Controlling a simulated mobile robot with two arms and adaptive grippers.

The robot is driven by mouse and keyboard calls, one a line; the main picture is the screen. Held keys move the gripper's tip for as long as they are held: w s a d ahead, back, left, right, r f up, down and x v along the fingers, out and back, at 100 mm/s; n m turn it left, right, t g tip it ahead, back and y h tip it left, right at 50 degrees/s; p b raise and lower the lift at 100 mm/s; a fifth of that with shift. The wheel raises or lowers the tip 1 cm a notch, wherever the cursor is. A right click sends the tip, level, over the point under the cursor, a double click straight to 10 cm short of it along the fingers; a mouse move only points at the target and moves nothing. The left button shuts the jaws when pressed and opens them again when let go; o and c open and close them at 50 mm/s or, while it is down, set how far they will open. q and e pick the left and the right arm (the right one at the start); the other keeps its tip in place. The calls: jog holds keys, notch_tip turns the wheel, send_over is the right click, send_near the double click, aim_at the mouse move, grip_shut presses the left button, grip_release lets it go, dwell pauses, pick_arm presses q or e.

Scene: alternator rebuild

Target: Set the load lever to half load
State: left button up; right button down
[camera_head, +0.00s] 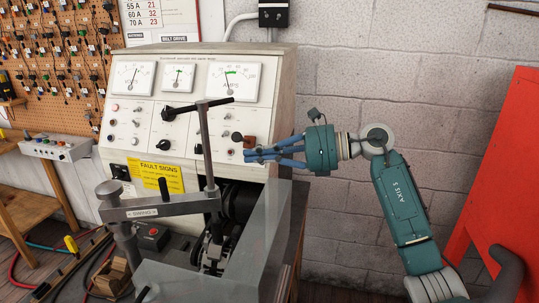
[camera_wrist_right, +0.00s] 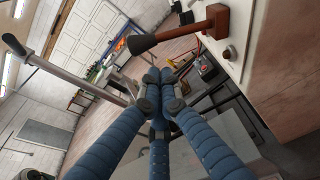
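A short lever (camera_head: 237,137) with a dark knob and a brown block sits on the right of the test bench's front panel. I take it as the load lever; no label is legible. In the right wrist view the lever (camera_wrist_right: 180,32) runs sideways from its block to a dark tapered knob. My right gripper (camera_head: 248,155) is just below and in front of it, blue fingers pointing left. In the wrist view its fingertips (camera_wrist_right: 158,78) are drawn together with nothing visible between them, apart from the lever. My left gripper is not in view.
The bench panel (camera_head: 205,60) carries three meters, knobs and a yellow fault sign (camera_head: 155,174). A grey upright bar (camera_head: 205,145) with a black cross handle and a swing arm (camera_head: 160,207) stand in front. A clear guard (camera_head: 262,240) lies below my gripper. A red panel (camera_head: 505,160) is at right.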

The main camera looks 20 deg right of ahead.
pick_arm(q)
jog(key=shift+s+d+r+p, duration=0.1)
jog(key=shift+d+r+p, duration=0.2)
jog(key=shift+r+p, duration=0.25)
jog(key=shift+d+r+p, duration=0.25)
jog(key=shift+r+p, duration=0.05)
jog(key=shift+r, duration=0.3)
pick_arm(e)
jog(key=r, duration=0.1)
jog(key=w+r+m, duration=0.1)
jog(key=shift+w+a+r, duration=0.1)
jog(key=shift+w+r, duration=0.1)
jog(key=shift+r, duration=0.15)
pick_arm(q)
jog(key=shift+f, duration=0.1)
